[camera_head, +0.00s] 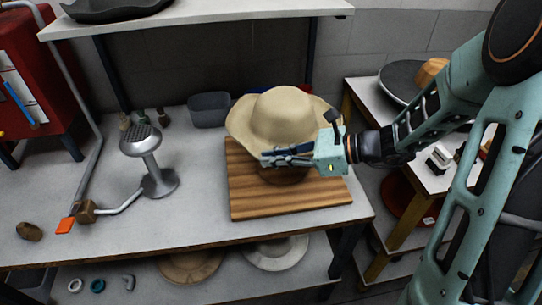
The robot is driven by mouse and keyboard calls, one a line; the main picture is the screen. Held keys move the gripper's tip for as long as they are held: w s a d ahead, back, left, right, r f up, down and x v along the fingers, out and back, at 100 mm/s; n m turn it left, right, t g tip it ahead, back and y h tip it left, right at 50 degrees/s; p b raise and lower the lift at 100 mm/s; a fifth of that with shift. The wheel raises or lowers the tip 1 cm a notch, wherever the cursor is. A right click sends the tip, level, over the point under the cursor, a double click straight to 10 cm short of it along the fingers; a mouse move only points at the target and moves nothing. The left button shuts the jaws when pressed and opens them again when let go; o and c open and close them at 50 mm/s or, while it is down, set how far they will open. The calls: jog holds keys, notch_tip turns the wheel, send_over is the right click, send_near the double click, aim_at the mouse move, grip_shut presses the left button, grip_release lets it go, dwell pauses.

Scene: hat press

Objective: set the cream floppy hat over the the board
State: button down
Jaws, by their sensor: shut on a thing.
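The cream floppy hat (281,108) is over the right part of the table, above the wooden board (290,204). Its crown points up and its wide wavy brim is tilted. My gripper (268,157) comes in from the right and is shut on the near part of the brim. A brown rounded thing shows beneath the hat, partly hidden by my gripper. The board lies flat on the table, with its far part hidden by the hat. I cannot tell whether the hat touches the board.
A metal stand with a round head (146,142) is on the table left of the board. A grey bin (208,110) stands behind. A shelf (215,16) hangs above the back. More hats lie on the lower shelf. Free table lies between stand and board.

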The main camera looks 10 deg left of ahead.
jog(key=b, duration=0.5)
send_over(272, 203)
jog(key=shift+f, duration=2.75)
jog(key=shift+f+b, duration=2.85)
jog(key=shift+f, duration=1.25)
jog(key=shift+f+b, duration=0.4)
jog(key=shift+f, duration=0.2)
jog(key=c, duration=2)
grip_release()
jog(key=v, duration=1.2)
jog(key=shift+w, duration=0.1)
jog(key=shift+d, duration=0.1)
